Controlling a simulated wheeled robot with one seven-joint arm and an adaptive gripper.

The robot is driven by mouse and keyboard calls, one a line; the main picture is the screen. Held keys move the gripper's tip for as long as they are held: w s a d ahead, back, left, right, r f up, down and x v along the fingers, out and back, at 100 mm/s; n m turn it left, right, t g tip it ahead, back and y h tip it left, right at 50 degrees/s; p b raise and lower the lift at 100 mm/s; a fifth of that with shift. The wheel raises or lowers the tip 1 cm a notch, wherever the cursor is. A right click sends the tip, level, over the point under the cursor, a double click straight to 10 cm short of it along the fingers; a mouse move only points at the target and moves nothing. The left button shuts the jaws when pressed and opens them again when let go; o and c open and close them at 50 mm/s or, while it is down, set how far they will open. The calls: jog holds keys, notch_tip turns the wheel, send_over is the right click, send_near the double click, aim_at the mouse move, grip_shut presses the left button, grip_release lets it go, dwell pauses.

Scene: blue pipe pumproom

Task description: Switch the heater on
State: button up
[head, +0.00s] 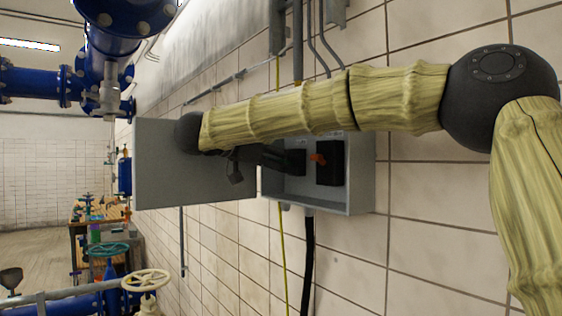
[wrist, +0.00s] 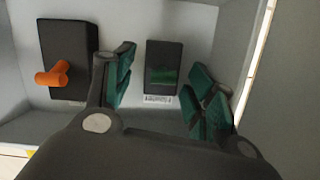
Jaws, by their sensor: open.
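An open grey wall box (head: 345,200) holds two black switch units. One unit (head: 330,165) has an orange handle (head: 318,158); in the wrist view this handle (wrist: 52,76) sticks out at the left. The other, smaller unit (wrist: 164,52) has a dark green face (wrist: 163,76) and a small white label below it. No lettering is readable, so I cannot tell which unit serves the heater. My gripper (wrist: 162,78) is open and empty, its green-padded fingers either side of the smaller unit in the picture. I cannot tell whether they touch it.
The box's grey door (head: 165,170) stands open to the left, behind my arm. A black cable (head: 308,265) and a yellow-green wire (head: 282,250) run down the tiled wall. Blue pipes (head: 125,20) and a cream handwheel (head: 145,281) are at the left.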

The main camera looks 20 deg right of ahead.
jog(key=shift+a, duration=0.1)
jog(key=shift+a, duration=0.15)
jog(key=v, duration=1.1)
jog(key=shift+s+a, duration=0.2)
jog(key=shift+r, duration=0.1)
